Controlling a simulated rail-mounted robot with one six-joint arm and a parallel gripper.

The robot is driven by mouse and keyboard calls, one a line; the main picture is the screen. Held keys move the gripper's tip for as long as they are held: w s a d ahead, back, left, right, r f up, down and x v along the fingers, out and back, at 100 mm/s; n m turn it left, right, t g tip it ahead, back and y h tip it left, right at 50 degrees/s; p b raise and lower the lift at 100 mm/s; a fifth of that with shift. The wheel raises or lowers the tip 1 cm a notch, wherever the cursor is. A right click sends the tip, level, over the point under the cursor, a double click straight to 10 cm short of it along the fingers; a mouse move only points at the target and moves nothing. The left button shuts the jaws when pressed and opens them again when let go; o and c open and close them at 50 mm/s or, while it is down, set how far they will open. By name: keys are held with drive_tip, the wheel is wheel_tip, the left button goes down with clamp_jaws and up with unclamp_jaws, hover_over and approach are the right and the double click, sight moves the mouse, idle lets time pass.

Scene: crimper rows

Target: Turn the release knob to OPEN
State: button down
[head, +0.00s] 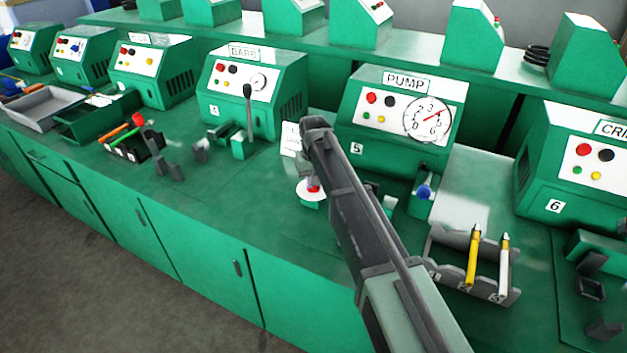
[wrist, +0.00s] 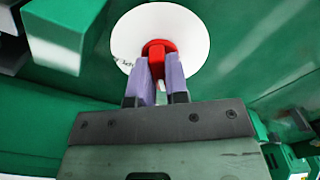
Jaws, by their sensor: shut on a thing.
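The release knob is red and sits on a round white dial plate. In the wrist view the red knob (wrist: 157,50) is between the two purple-grey fingers of my gripper (wrist: 160,72), which is shut on it. The white dial plate (wrist: 190,25) spreads around it, with small dark lettering at its left, partly hidden and too small to read. In the head view the knob (head: 313,189) shows as a bit of red below my gripper (head: 308,178), in front of the green PUMP machine (head: 378,150). My arm hides part of the bench there.
The PUMP machine's gauge (head: 428,119) shows a red needle. A blue-knobbed valve (head: 423,192) stands right of my arm. A grey rack (head: 455,270) holds a yellow and a white tool. A lever with a black handle (head: 248,105) stands at the BARB machine.

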drive_tip(key=m, duration=0.3)
drive_tip(key=shift+m, duration=0.4)
drive_tip(key=m, duration=0.4)
drive_tip(key=shift+m, duration=0.3)
drive_tip(key=m, duration=0.4)
drive_tip(key=shift+m, duration=2.2)
drive_tip(key=c, duration=1.1)
unclamp_jaws()
drive_tip(key=shift+r, duration=0.1)
